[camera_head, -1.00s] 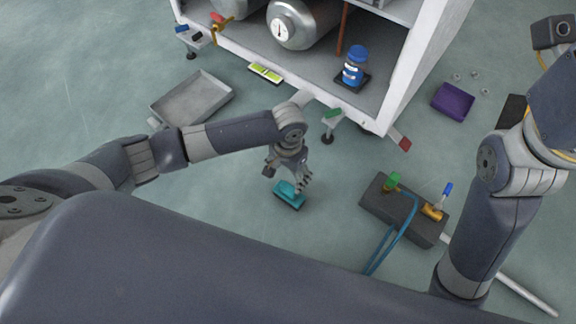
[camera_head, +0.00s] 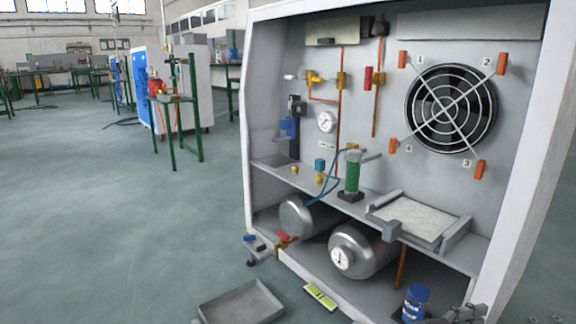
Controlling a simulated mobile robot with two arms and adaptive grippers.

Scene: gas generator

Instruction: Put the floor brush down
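The floor brush is out of view, and so is the floor spot where it showed a second ago. A grey jointed gripper part (camera_head: 466,313) shows at the bottom right edge, in front of the cabinet's lower right side. It looks like my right gripper, but which arm it belongs to is not certain. Its fingertips are not clear, so I cannot tell whether it is open or shut. My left arm and gripper are not seen.
The white generator cabinet (camera_head: 527,150) fills the right side. A blue bottle (camera_head: 415,300) stands low inside it. A grey dustpan-like tray (camera_head: 243,305) and a yellow-green level (camera_head: 320,297) are at the bottom. Open floor (camera_head: 90,220) lies to the left.

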